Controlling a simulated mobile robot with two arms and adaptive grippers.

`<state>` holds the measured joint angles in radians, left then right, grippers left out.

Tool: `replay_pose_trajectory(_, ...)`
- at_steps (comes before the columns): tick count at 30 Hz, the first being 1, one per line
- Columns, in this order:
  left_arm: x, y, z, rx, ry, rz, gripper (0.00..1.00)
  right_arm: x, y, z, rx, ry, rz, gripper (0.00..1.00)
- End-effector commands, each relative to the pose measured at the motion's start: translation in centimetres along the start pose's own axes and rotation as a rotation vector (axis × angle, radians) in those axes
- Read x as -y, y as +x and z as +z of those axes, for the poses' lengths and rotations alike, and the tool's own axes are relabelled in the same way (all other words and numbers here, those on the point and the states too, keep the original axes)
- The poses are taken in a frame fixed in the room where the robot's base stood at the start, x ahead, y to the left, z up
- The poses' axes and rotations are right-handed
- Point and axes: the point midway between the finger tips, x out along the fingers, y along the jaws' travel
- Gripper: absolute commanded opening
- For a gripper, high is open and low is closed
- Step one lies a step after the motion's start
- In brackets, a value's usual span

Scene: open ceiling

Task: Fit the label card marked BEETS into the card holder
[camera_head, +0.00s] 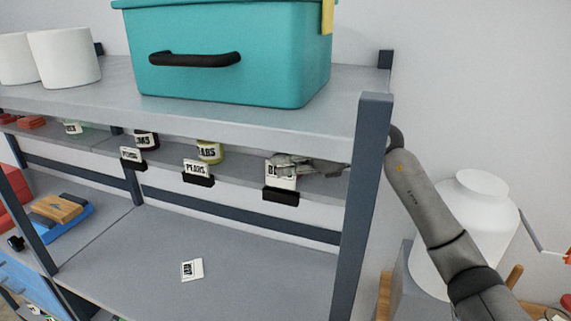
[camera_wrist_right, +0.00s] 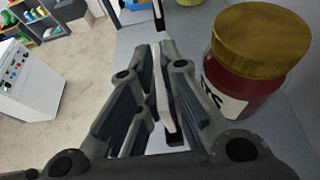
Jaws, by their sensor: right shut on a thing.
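The white label card (camera_head: 283,184) stands upright at the black card holder (camera_head: 281,196) on the shelf's front edge. Only a first letter "B" shows; the rest is behind my gripper. My right gripper (camera_head: 291,166) is shut on the card's upper part. The card's lower edge meets the holder in the head view, but I cannot tell whether it sits in the slot. In the right wrist view, the card (camera_wrist_right: 164,100) is a thin white strip between the fingers. A dark red jar (camera_wrist_right: 235,90) with a gold lid and a label ending "TS" stands beside them. My left gripper is out of view.
A grey shelf post (camera_head: 361,200) stands just left of my right forearm. A holder with a PEARS card (camera_head: 197,170) is to the left. Another card (camera_head: 191,269) lies on the lower shelf. A teal bin (camera_head: 230,60) sits above. A white canister (camera_head: 470,235) stands right.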

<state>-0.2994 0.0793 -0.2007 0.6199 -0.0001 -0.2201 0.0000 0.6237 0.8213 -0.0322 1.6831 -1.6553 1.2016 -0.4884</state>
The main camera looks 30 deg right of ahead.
Motion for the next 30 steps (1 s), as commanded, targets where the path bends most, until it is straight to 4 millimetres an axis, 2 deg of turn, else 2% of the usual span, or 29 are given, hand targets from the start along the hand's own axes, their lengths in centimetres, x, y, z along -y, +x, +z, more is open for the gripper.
replay_pose_trajectory(30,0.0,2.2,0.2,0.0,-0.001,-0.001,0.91,0.0,0.9,-2.3,-0.001,0.0,0.0,0.0)
